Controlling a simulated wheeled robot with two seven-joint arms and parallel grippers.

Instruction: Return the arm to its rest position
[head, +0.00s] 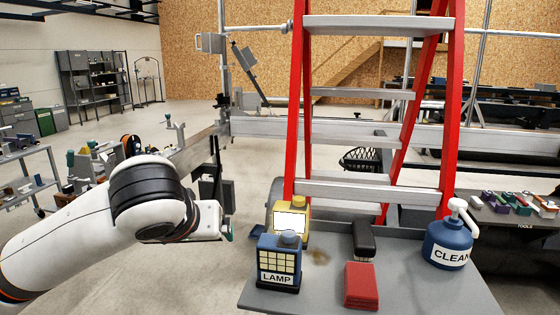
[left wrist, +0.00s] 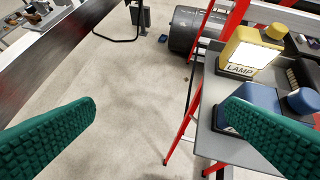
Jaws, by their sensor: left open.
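My left arm comes in from the left in the head view, and its gripper (head: 228,232) is just left of the grey tabletop (head: 325,304). In the left wrist view one finger partly covers the blue lamp (left wrist: 260,97). My right gripper is not in view.
A black brush (head: 363,240), a red block-like pad (head: 361,286) and a blue CLEAN bottle (head: 447,247) with a white pump are on the tabletop. A red stepladder (head: 298,110) rises behind it. Open floor (head: 190,285) lies below the left arm.

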